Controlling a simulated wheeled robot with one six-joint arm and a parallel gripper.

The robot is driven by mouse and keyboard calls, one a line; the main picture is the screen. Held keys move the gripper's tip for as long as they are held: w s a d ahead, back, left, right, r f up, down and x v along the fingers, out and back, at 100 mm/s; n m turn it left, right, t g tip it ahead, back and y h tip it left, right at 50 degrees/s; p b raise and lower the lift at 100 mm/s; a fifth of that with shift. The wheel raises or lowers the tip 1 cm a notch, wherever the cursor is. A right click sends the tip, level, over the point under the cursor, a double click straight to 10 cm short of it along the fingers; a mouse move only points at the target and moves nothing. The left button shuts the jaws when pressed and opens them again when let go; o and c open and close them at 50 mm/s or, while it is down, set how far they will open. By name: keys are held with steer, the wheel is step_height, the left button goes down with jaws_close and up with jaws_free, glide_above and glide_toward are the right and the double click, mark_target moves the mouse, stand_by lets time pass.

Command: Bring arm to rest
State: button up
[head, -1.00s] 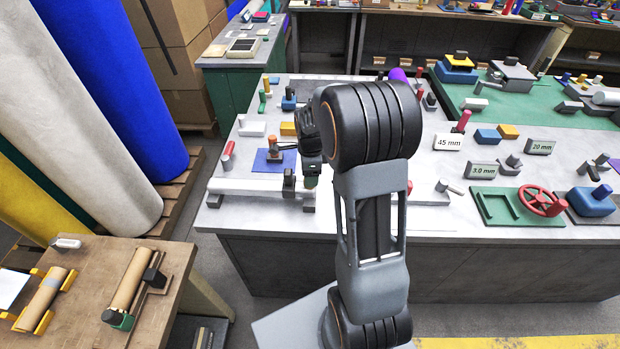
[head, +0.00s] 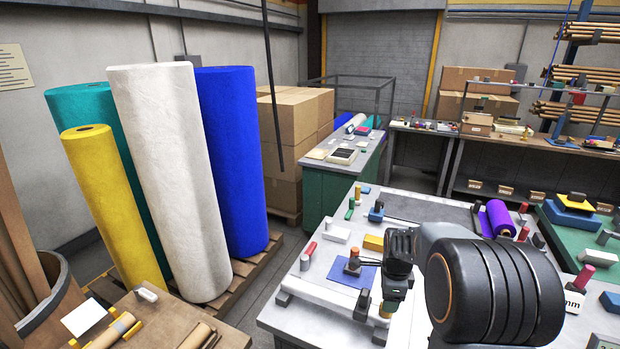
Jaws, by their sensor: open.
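My arm rises from the bottom right of the head view, its large black joint covering part of the grey-topped workbench (head: 405,206). My gripper (head: 366,263) is above the bench's left part, pointing left near an orange-topped peg piece (head: 353,262) by a blue square mat (head: 349,274). The view does not show clearly whether the fingers touch that piece. The jaws are open, and I see nothing held. The fingertips are small and partly lost against the dark parts behind.
Tall felt rolls in white (head: 168,180), blue (head: 233,160), yellow (head: 115,205) and teal stand on a pallet at the left. A purple roll (head: 497,218) lies behind my arm joint. A brown table (head: 150,318) is at the lower left. Bare floor shows between it and the bench.

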steer(key=s+a+r+n+t, duration=0.2)
steer(key=s+a+r+n, duration=0.2)
steer(key=s+r+n, duration=0.2)
steer(key=s+a+r+n+t, duration=0.2)
steer(key=s+a+r+n, duration=0.3)
steer(key=n, duration=1)
steer(key=s+r, duration=0.2)
steer(key=s, duration=0.2)
steer(key=shift+s+t, duration=0.3)
steer(key=shift+s, duration=0.1)
steer(key=shift+a, duration=0.1)
